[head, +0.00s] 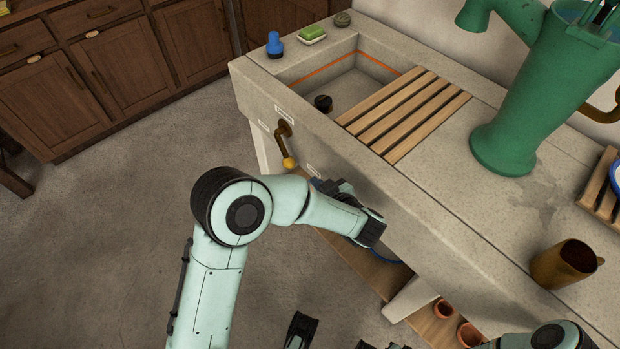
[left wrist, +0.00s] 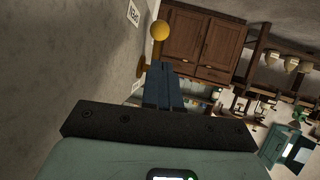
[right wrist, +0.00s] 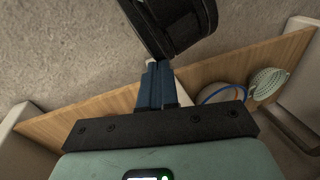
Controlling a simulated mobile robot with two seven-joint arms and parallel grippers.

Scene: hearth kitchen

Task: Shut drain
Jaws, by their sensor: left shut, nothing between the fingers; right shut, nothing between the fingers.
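The drain lever is a brass handle (head: 285,130) with a yellow knob (head: 289,163), mounted on the front face of the stone sink (head: 262,85) among small white labels. It hangs downward. In the left wrist view its yellow knob (left wrist: 160,30) shows just beyond the fingertips. A dark drain plug (head: 323,103) shows in the basin. My left gripper (head: 318,184) is shut and empty, just right of and below the knob, apparently apart from it. Its blue fingers (left wrist: 160,66) are together. My right gripper (right wrist: 153,65) is shut and empty over the lower shelf; the head view does not show its fingers clearly.
A slatted wooden rack (head: 405,110) covers part of the basin. A blue bottle (head: 274,46) and a soap (head: 312,34) stand on the rim. A green pitcher (head: 530,95) and a brown mug (head: 565,264) stand on the counter. A wooden shelf (right wrist: 105,105) runs below. The floor at left is clear.

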